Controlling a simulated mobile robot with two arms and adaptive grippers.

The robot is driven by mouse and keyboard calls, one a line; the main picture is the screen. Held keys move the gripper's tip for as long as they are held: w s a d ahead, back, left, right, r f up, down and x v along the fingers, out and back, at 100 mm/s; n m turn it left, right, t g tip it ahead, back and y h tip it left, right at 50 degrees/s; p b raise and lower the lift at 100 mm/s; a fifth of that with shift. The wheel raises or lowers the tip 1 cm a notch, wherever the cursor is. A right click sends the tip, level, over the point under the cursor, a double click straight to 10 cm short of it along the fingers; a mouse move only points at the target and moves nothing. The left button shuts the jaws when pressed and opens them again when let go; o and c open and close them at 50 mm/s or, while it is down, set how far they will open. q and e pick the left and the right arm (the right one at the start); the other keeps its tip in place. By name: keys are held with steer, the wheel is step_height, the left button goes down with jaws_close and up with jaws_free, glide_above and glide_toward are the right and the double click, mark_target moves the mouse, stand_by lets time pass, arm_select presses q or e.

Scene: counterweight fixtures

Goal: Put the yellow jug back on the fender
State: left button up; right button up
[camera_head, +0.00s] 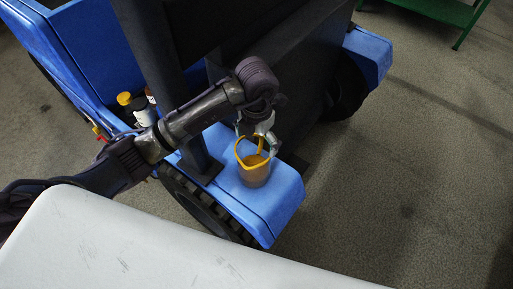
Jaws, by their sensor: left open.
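The yellow jug (255,170), with a clear body, a yellow rim and amber contents, stands upright on the blue fender (278,205) above the vehicle's wheel. My left gripper (259,143) is open at the jug's top, close to its yellow handle. The fingers partly cover the handle and rim, and I cannot tell whether they touch it. My right gripper is not in view.
A dark post (203,165) rises from the fender left of the jug. Small containers with a yellow cap (124,98) stand on the vehicle behind my left arm. A white surface (120,245) fills the lower left. Open floor lies at the right.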

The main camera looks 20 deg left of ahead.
arm_select(q)
step_height(320, 180, up, 8)
steer(key=shift+f+p, duration=0.2)
steer(key=shift+p, duration=0.15)
